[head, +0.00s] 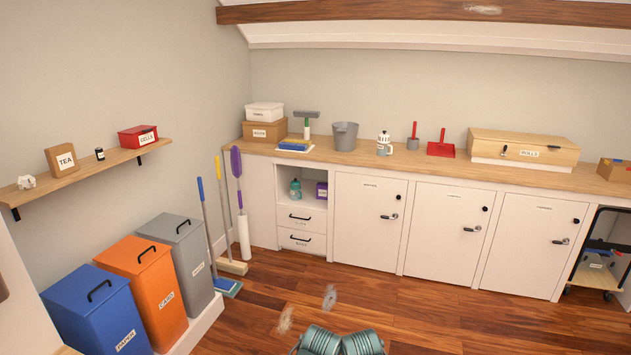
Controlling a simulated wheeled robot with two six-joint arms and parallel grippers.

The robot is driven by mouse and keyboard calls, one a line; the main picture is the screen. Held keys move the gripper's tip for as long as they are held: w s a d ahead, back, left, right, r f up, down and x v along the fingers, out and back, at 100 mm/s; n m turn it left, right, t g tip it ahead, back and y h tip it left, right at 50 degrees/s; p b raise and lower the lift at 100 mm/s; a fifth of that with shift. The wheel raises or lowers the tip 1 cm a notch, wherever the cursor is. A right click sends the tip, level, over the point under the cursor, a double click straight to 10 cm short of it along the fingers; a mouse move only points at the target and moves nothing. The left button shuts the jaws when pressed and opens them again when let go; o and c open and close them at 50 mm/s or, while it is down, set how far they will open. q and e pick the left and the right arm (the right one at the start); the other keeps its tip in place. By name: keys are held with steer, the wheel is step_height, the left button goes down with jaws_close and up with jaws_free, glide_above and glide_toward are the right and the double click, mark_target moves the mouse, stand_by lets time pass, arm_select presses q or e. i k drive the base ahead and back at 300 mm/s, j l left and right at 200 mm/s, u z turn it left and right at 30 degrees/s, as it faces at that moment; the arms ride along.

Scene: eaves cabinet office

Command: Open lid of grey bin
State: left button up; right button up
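The grey bin (191,269) stands at the left against the wall, at the far end of a row of three bins on a low white plinth. The inside of the bin is hidden.
An orange CARD bin (158,300) and a blue PAPER bin (95,315) stand nearer than the grey one. Brooms and a mop (228,288) lean just right of it. A wall shelf (90,172) is above the bins. Wooden floor (260,318) lies open in front.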

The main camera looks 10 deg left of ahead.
mark_target(172, 227)
steer(key=i+l, duration=0.1)
steer(key=i, duration=0.8)
steer(key=i+u, duration=0.1)
steer(key=i, duration=0.8)
steer(key=i+u, duration=0.9)
steer(key=i+l+u, duration=0.25)
steer(key=u, duration=0.2)
steer(key=i+l+u, duration=0.5)
steer(key=i+j, duration=0.05)
steer(key=j, duration=0.05)
